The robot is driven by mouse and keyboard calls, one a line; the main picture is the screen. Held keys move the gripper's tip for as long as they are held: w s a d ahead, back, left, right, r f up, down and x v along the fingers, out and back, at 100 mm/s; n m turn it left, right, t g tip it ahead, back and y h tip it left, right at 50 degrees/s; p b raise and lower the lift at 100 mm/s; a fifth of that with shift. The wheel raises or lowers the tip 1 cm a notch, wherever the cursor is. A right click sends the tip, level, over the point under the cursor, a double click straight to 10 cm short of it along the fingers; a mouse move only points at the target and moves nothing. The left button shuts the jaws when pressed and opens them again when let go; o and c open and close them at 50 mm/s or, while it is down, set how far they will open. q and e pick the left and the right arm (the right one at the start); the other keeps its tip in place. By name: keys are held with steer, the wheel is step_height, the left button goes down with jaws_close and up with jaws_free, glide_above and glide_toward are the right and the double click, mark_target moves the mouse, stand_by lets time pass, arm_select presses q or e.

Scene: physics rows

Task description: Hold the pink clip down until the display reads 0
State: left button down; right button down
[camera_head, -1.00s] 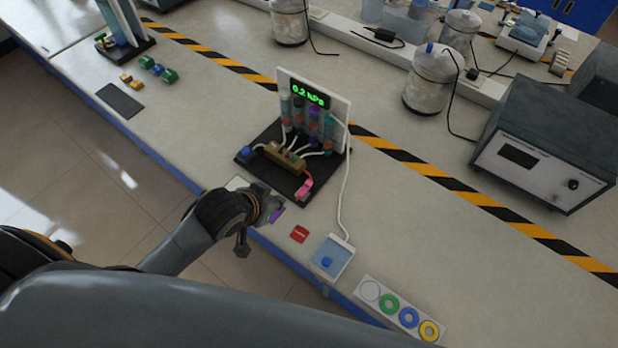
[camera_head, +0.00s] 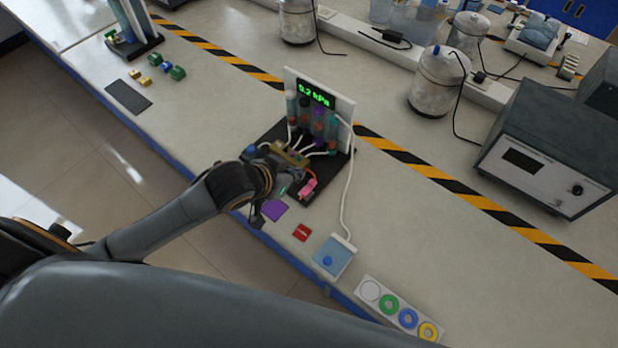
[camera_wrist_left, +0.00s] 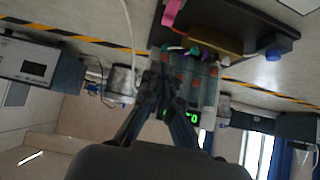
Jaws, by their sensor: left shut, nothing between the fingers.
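The pink clip (camera_head: 308,188) sits at the front right corner of the black base of the apparatus, on a red tube. It also shows at the top of the left wrist view (camera_wrist_left: 171,12). The green display (camera_head: 317,94) on the white back panel reads about 0.2 hPa; in the left wrist view (camera_wrist_left: 193,117) it is partly hidden by a finger. My left gripper (camera_head: 284,184) is shut and empty, over the front of the base, left of the clip and apart from it. My right gripper is not in view.
A strip of coloured rings (camera_head: 399,310) lies at the front edge. Tubes rise along the panel.

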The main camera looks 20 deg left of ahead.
arm_select(q)
glide_above(309, 187)
step_height(309, 187, down, 5)
steer(key=shift+p, duration=0.45)
step_height(309, 187, down, 3)
steer(key=shift+r, duration=0.15)
steer(key=shift+s+f+p, duration=0.15)
steer(key=shift+f+p, duration=0.2)
steer(key=shift+f, duration=0.3)
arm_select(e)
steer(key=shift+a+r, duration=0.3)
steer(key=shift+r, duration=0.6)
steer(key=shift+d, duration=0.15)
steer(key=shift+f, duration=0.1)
